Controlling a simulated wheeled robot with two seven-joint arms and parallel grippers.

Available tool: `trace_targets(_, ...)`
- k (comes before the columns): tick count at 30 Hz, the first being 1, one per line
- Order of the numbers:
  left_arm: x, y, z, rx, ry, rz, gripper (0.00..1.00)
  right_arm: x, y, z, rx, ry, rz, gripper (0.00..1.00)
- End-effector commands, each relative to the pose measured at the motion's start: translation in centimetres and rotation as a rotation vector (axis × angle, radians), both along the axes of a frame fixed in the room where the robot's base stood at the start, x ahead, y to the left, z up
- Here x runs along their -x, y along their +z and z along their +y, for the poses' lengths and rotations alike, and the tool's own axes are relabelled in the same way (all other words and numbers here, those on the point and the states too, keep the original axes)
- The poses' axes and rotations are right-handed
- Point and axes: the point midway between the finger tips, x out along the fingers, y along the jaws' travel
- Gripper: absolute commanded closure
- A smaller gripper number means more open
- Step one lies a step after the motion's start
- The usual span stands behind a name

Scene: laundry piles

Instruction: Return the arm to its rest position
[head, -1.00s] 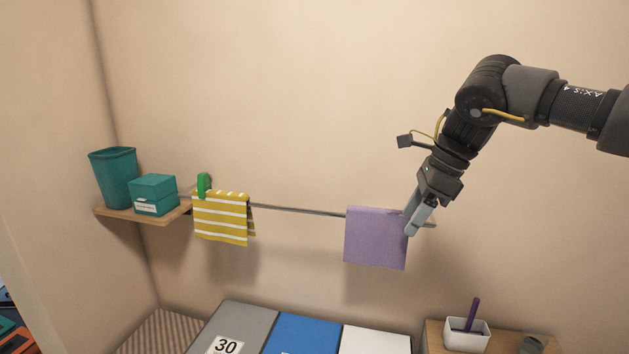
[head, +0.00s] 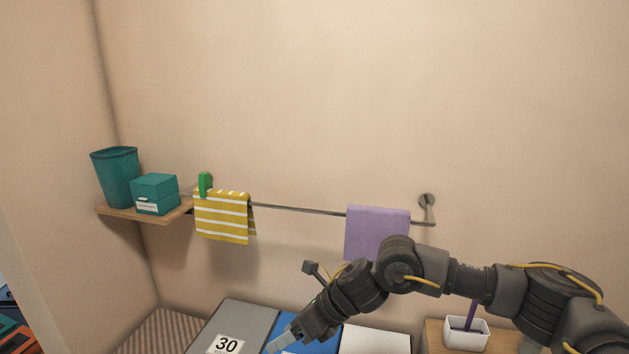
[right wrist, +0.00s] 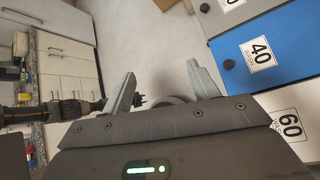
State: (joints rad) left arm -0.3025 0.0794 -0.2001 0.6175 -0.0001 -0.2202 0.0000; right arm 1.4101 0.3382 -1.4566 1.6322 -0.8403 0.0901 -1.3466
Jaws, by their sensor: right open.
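My right gripper (head: 277,345) is low in the head view, in front of the blue bin front, at the bottom edge of the picture. The right wrist view shows its two fingers (right wrist: 163,78) spread apart with nothing between them. The purple cloth (head: 375,228) hangs over the wall rail (head: 300,210) near its right end, apart from the gripper. My right arm covers its lower right corner. The yellow striped cloth (head: 222,216) hangs at the rail's left part, with a green clip (head: 204,185) on it.
Grey (head: 245,320), blue (head: 322,347) and white (head: 375,341) bins stand below the rail. A white pot (head: 466,333) stands on a wooden stand at right, close to my right arm. A wall shelf (head: 115,213) holds a teal bin (head: 116,178) and teal box (head: 155,194).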

Motion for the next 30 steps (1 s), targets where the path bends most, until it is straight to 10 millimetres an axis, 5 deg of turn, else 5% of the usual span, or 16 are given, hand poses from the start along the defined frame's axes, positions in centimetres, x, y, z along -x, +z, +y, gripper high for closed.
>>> trace_targets(3, -0.3, 0.0, 0.0, 0.000, 0.000, -0.003, 0.64, 3.5, -1.4, 4.5, -0.192, -0.166, 0.158, 0.40)
trace_targets(6, -0.4, 0.0, 0.0, 0.000, 0.000, -0.005, 0.64, 5.1, -1.2, 6.5, -0.352, -0.351, 0.318, 0.40)
trace_targets(11, -0.4, 0.0, 0.0, 0.000, 0.000, -0.005, 0.64, 5.8, -1.0, 6.1, -0.587, -0.715, 0.626, 0.40)
trace_targets(14, -0.4, 0.0, 0.0, 0.000, 0.000, -0.005, 0.64, 5.5, -2.0, 3.6, -0.716, -0.980, 0.840, 0.40)
trace_targets(20, -0.4, 0.1, 0.0, 0.000, 0.000, -0.006, 0.64, 6.5, -7.6, -5.7, -0.924, -1.588, 1.276, 0.40)
trace_targets(24, -0.4, 0.1, 0.0, 0.000, 0.000, -0.006, 0.64, 10.7, -13.4, -14.0, -1.030, -2.067, 1.532, 0.40)
trace_targets(28, -0.4, 0.1, 0.0, 0.000, 0.000, -0.006, 0.64, 15.4, -17.1, -19.7, -1.091, -2.416, 1.660, 0.40)
trace_targets(29, -0.4, 0.1, 0.0, 0.000, 0.000, -0.006, 0.64, 16.5, -17.7, -20.7, 1.068, 2.405, -1.627, 0.40)
trace_targets(30, -0.4, 0.1, 0.0, 0.000, 0.000, -0.006, 0.64, 17.8, -18.4, -21.8, 1.028, 2.366, -1.568, 0.40)
